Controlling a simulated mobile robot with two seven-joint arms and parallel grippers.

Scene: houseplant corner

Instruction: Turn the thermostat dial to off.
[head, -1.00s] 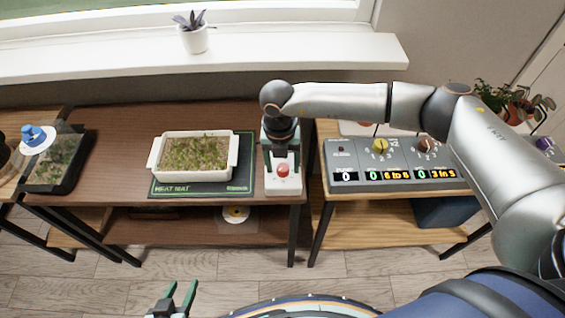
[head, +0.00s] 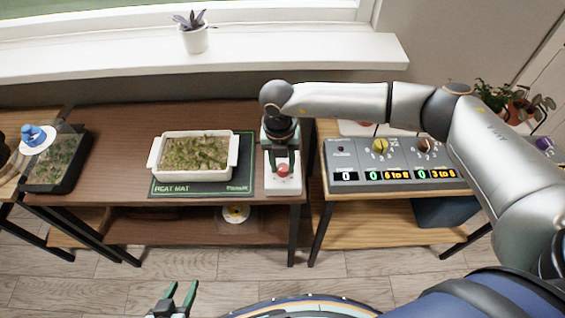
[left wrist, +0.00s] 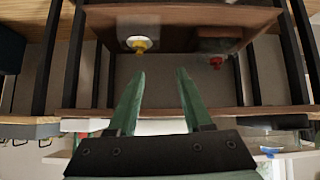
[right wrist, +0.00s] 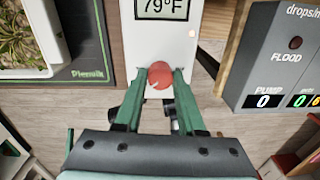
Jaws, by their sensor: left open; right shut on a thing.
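The thermostat is a white box (head: 290,188) at the right end of the dark wooden table. In the right wrist view its screen reads 79°F, and its red dial (right wrist: 160,75) sits between my fingertips. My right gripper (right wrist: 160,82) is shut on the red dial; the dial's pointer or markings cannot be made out. The dial (head: 283,171) also shows in the head view, below my right gripper's green fingers. My left gripper (head: 176,294) is open and empty, low in front of the table; its open fingers (left wrist: 157,75) also show in the left wrist view.
A white planter (head: 196,176) of seedlings stands on the dark heat mat (head: 243,150) left of the thermostat. A grey control panel (head: 400,175) with knobs and number displays is on the right table. A yellow knob on a white base (head: 236,213) sits on the lower shelf.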

